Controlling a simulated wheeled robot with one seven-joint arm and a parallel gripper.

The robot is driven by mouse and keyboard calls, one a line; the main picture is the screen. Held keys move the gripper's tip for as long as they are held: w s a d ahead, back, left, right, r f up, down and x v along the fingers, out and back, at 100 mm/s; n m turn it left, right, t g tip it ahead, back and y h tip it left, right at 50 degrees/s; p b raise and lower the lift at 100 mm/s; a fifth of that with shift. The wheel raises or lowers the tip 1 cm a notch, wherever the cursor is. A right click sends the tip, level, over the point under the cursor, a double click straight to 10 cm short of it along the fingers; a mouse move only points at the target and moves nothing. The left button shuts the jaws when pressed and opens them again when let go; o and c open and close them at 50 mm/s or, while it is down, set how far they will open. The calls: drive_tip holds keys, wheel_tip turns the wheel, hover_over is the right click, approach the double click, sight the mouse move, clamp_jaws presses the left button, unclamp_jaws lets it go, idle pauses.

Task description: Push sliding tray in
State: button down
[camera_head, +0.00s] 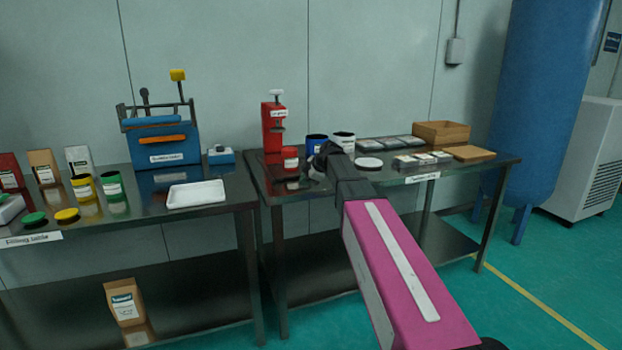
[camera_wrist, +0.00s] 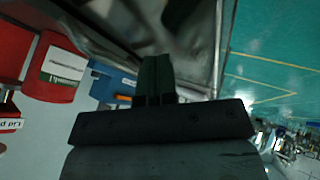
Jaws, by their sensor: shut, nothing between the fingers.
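A red press (camera_head: 273,128) with a white label stands at the left back of the right-hand table. A red can (camera_head: 290,158) with a white label is in front of it; in the wrist view the can (camera_wrist: 63,66) is at the upper left. I cannot clearly make out a sliding tray; the area under the can is dark and small. My gripper (camera_head: 322,160) is low over the table, just right of the red can, partly hidden by my arm. In the wrist view its fingers (camera_wrist: 155,75) are together and empty, apart from the can.
Blue (camera_head: 316,143) and white (camera_head: 343,141) cans stand behind my gripper. A white lid (camera_head: 368,163) lies to its right, with a wooden box (camera_head: 441,132) farther back. The left table holds a white tray (camera_head: 196,193) and a blue sealing machine (camera_head: 162,145). A gap separates the tables.

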drive_tip(key=shift+w+a+r, duration=0.15)
drive_tip(key=shift+w+a, duration=0.05)
drive_tip(key=shift+w, duration=0.4)
drive_tip(key=shift+w+a+r, duration=0.1)
drive_tip(key=shift+w+a, duration=0.1)
drive_tip(key=shift+w, duration=0.4)
drive_tip(key=shift+w+a, duration=0.1)
drive_tip(key=shift+w, duration=0.4)
drive_tip(key=w+a, duration=0.2)
drive_tip(key=w, duration=0.4)
drive_tip(key=w+a, duration=0.2)
drive_tip(key=w, duration=0.5)
drive_tip(key=w+a, duration=0.1)
drive_tip(key=w, duration=0.6)
drive_tip(key=shift+a, duration=0.4)
drive_tip(key=shift+w, duration=0.1)
